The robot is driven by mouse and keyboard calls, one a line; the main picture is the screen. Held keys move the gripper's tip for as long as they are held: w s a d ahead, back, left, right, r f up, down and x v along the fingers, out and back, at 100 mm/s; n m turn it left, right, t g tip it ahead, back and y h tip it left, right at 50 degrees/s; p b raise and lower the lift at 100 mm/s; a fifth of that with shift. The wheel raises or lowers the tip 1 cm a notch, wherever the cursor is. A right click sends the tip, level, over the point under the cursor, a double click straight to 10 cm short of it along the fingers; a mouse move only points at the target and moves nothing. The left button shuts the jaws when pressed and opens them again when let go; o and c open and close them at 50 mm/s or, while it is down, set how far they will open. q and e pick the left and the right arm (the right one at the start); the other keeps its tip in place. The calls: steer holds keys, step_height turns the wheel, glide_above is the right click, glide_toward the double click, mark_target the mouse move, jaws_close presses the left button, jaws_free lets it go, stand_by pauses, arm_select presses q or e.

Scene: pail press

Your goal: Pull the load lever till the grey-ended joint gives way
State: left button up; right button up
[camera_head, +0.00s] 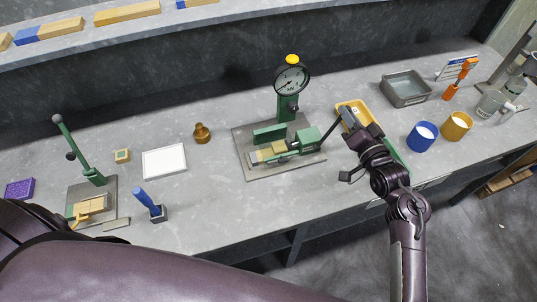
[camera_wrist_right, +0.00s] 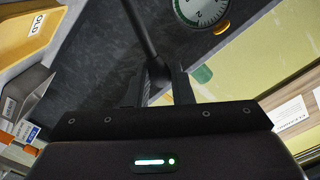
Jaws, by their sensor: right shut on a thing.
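The green test press (camera_head: 287,105) stands on a grey base plate (camera_head: 253,172) in the middle of the bench. Its round dial gauge (camera_head: 291,79) has a yellow cap; part of the dial shows in the right wrist view (camera_wrist_right: 202,8). A pale wooden joint (camera_head: 272,152) lies in the press; I cannot make out a grey end on it. The dark load lever (camera_head: 329,131) slants up to the right from the press. My right gripper (camera_head: 347,117) is shut on the lever, whose rod (camera_wrist_right: 140,35) runs between the fingers (camera_wrist_right: 158,85). My left gripper is out of view.
A yellow tray (camera_head: 343,105) and a green tray (camera_head: 396,153) lie close around my right gripper. A grey tray (camera_head: 406,100), blue cup (camera_head: 420,141) and yellow cup (camera_head: 455,131) stand to the right. A smaller lever tool (camera_head: 82,158) and white panel (camera_head: 164,161) are left.

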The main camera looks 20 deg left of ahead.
steer(key=shift+w+d+f+b, duration=0.3)
steer(key=shift+w+d+f, duration=0.1)
steer(key=shift+d, duration=0.1)
steer(key=shift+w+d+f+b, duration=0.25)
steer(key=shift+w+d, duration=0.1)
steer(key=shift+d, duration=0.15)
steer(key=shift+d+f, duration=0.1)
steer(key=shift+w+d+f+b, duration=0.65)
steer(key=shift+d+f+b, duration=0.2)
steer(key=shift+b, duration=0.05)
